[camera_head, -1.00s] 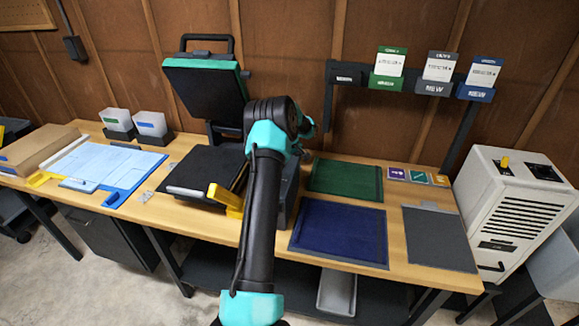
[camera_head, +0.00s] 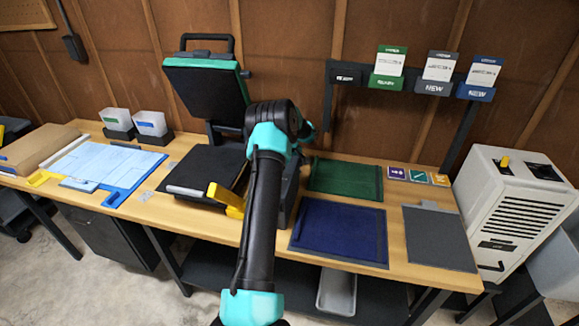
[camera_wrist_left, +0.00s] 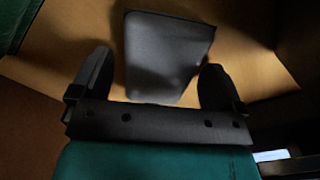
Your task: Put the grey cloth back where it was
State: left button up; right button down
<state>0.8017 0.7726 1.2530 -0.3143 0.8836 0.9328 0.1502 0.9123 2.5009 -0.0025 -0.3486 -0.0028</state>
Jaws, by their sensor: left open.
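A dark grey, flat, cloth-like piece (camera_wrist_left: 165,55) lies on a tan surface in the left wrist view, between and beyond my fingers. My left gripper (camera_wrist_left: 160,82) is open, with a finger to each side of the piece's near end; I cannot tell whether they touch it. In the head view my arm hides the gripper and this piece. A grey mat (camera_head: 438,240) lies flat at the right of the bench, with a lighter strip at its back edge. My right gripper is not in view.
On the wooden bench (camera_head: 407,270) lie a blue mat (camera_head: 340,232) and a green mat (camera_head: 345,178). A black press (camera_head: 205,85) with a yellow handle (camera_head: 226,198) stands left of my arm. A card rack (camera_head: 345,75) stands behind; a white vented cabinet (camera_head: 515,215) stands right.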

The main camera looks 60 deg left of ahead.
pick_arm(q)
jog(key=shift+r, duration=0.15)
notch_tip(320, 180, up, 12)
dwell(0.5)
